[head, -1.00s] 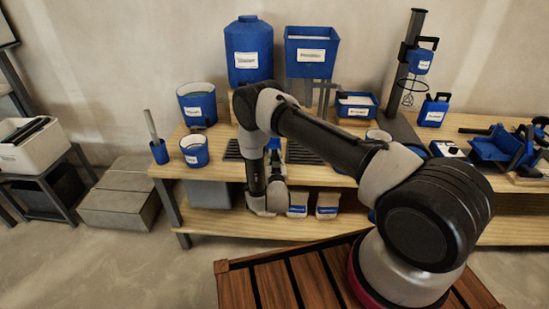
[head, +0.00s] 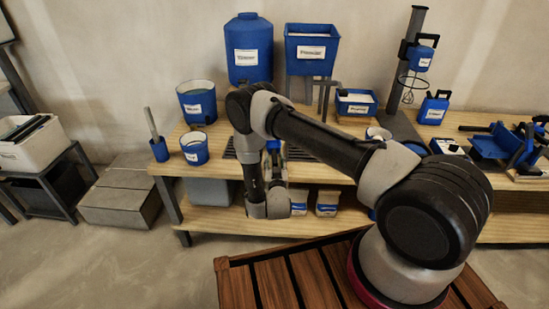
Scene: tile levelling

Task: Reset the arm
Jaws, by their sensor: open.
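My arm reaches from its base at the lower right across to the left, and its forearm hangs down in front of the workbench (head: 230,222). My gripper (head: 274,165) shows only in part, just behind the forearm and wrist, over the front of the bench. Its jaws are open, and I see nothing held. The fingertips are mostly hidden by my own arm.
A white bin (head: 30,145) stands left. A slatted wooden deck (head: 245,290) lies in front.

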